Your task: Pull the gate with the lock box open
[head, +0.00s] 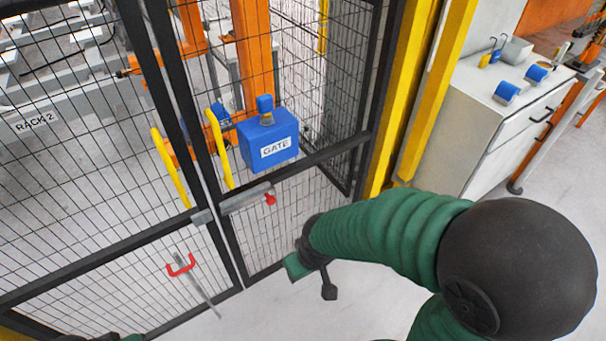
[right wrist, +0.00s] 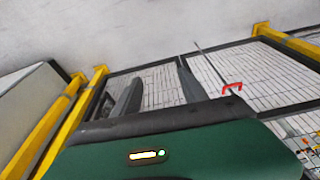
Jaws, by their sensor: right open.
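The mesh gate leaf (head: 282,218) has a blue lock box (head: 268,140) labelled GATE above its middle rail. A yellow handle (head: 219,148) stands at its left edge, and another yellow handle (head: 170,167) is on the neighbouring leaf. A grey latch bar (head: 245,197) with a red knob (head: 270,199) lies across the rail. My right gripper (head: 318,280) is open and empty, low in front of the gate leaf and below the lock box. Its spread fingers show in the right wrist view (right wrist: 156,90). Only a sliver of my left arm shows at the bottom left edge.
A grey rod with a red handle (head: 181,265) is on the left leaf. Yellow posts (head: 416,95) stand right of the gate. A white cabinet (head: 490,125) with blue items stands further right. Clear floor lies below the gate.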

